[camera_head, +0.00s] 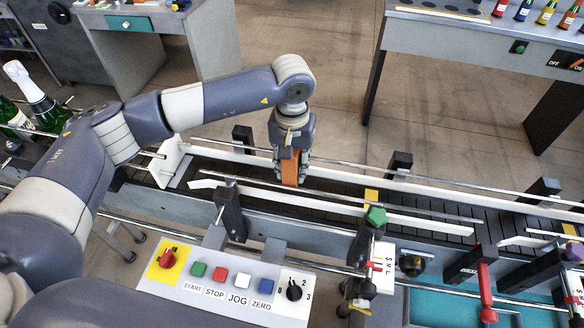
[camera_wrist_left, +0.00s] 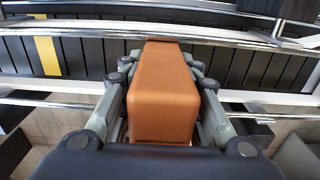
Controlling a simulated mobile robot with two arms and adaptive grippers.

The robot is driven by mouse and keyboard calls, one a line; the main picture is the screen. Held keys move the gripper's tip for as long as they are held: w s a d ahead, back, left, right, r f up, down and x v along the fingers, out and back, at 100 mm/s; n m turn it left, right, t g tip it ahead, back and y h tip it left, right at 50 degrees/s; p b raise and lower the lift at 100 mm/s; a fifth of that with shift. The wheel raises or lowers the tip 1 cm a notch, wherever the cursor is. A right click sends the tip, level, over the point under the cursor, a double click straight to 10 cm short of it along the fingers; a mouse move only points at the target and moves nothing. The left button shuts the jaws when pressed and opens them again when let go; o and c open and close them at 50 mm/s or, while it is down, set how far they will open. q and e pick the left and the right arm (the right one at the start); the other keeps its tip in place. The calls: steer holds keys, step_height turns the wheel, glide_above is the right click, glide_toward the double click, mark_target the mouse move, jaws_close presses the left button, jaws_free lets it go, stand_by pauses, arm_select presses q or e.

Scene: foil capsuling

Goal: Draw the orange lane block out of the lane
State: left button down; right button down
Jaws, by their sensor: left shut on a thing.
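The orange lane block (camera_head: 290,168) is a long upright block. My left gripper (camera_head: 291,177) is shut on it from above, with a finger on each side. The block is over the dark slatted conveyor lane (camera_head: 330,191), between the white guide rails. In the left wrist view the block (camera_wrist_left: 163,95) sits between the two fingers of my left gripper (camera_wrist_left: 160,72), its near end large and its far end towards the slats. I cannot tell whether its lower end touches the lane. My right gripper is not in view.
Metal rails (camera_head: 330,185) and black posts (camera_head: 229,208) line the lane. A button panel (camera_head: 225,283) stands in front. A green knob (camera_head: 377,216) and a red lever (camera_head: 486,290) are to the right. Bottles (camera_head: 38,100) stand at the left. Open floor lies behind the lane.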

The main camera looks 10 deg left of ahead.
arm_select(q)
steer(key=shift+r+p, duration=0.7)
steer(key=shift+r, duration=2.2)
